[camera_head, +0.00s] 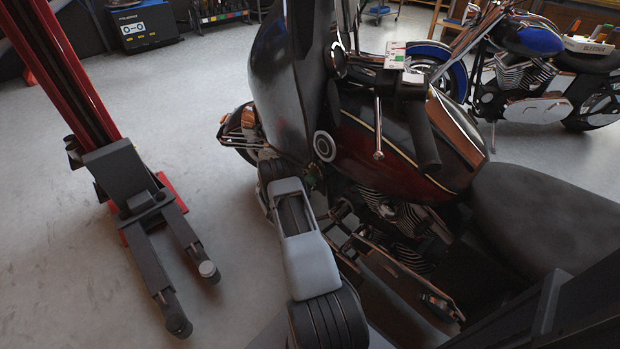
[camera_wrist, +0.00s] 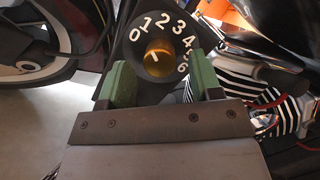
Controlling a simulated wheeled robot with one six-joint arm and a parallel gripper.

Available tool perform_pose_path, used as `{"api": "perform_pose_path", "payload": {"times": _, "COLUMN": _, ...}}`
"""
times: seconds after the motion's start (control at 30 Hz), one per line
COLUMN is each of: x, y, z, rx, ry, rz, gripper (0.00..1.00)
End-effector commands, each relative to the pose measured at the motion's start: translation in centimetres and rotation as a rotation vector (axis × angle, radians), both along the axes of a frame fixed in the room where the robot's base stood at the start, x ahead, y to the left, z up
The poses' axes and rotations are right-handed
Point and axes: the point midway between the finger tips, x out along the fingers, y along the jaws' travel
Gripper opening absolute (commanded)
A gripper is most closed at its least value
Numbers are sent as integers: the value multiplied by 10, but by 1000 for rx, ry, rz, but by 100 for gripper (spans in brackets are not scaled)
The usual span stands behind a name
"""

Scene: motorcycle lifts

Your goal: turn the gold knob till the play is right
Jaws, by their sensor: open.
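In the wrist view, the gold knob (camera_wrist: 160,57) sits at the centre of a black dial (camera_wrist: 135,48) with white numbers running from 0 to 6. A pale mark on the knob points up and left, roughly between 0 and 1. My gripper (camera_wrist: 156,80) has two green fingers, open, one below-left and one below-right of the knob. The knob shows in the gap between them; I cannot tell whether either finger touches it. In the head view, my arm reaches toward the dark red motorcycle (camera_head: 370,160); the knob is not visible there.
Striped engine fins (camera_wrist: 255,75) and a red cable (camera_wrist: 270,104) lie right of the fingers. A wheel (camera_wrist: 40,45) is at left. In the head view, a red lift post (camera_head: 62,75) stands left, and a blue motorcycle (camera_head: 540,40) stands behind. Open floor (camera_head: 75,240) lies left.

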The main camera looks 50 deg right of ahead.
Motion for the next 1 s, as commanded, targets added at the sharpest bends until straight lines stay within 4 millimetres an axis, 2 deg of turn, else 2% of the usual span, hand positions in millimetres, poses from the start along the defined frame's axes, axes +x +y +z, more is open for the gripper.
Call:
{"api": "perform_pose_path", "payload": {"times": 0.13, "x": 1, "y": -7, "z": 2, "rx": 1, "ry": 0, "rz": -1, "gripper": 58}}
{"api": "perform_pose_path", "payload": {"times": 0.47, "x": 1, "y": -8, "z": 2, "rx": 0, "ry": 1, "rz": 0, "gripper": 58}}
{"api": "perform_pose_path", "payload": {"times": 0.9, "x": 1, "y": -8, "z": 3, "rx": 0, "ry": 1, "rz": 0, "gripper": 15}}
{"api": "perform_pose_path", "payload": {"times": 1.0, "x": 0, "y": -12, "z": 2, "rx": 0, "ry": 1, "rz": -2, "gripper": 9}}
